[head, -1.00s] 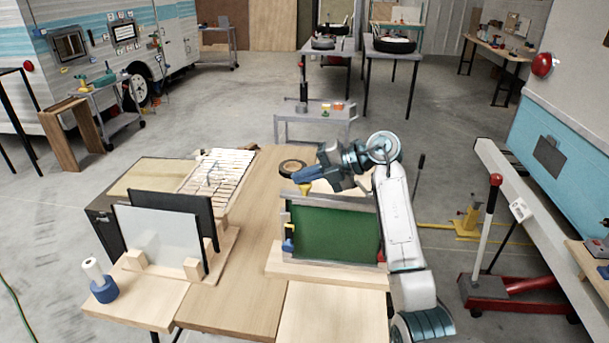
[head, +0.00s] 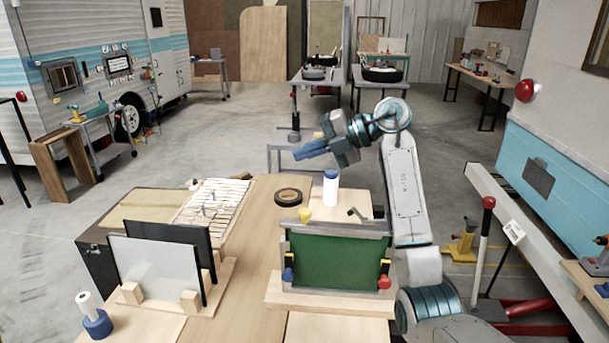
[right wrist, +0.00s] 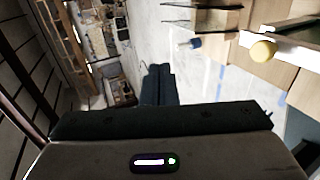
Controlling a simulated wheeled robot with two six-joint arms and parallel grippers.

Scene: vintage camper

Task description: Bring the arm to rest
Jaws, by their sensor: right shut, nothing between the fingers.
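My right arm rises at the right of the table in the head view and bends left. My right gripper (head: 312,150) is shut and empty, held in the air above the back of the table. Its blue fingers lie together and point left; they also show close together in the right wrist view (right wrist: 158,84). It touches nothing that I can see. My left gripper is in no view.
A slatted rack (head: 212,200) and upright panels (head: 155,272) stand left. A red-handled jack (head: 483,245) is at right.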

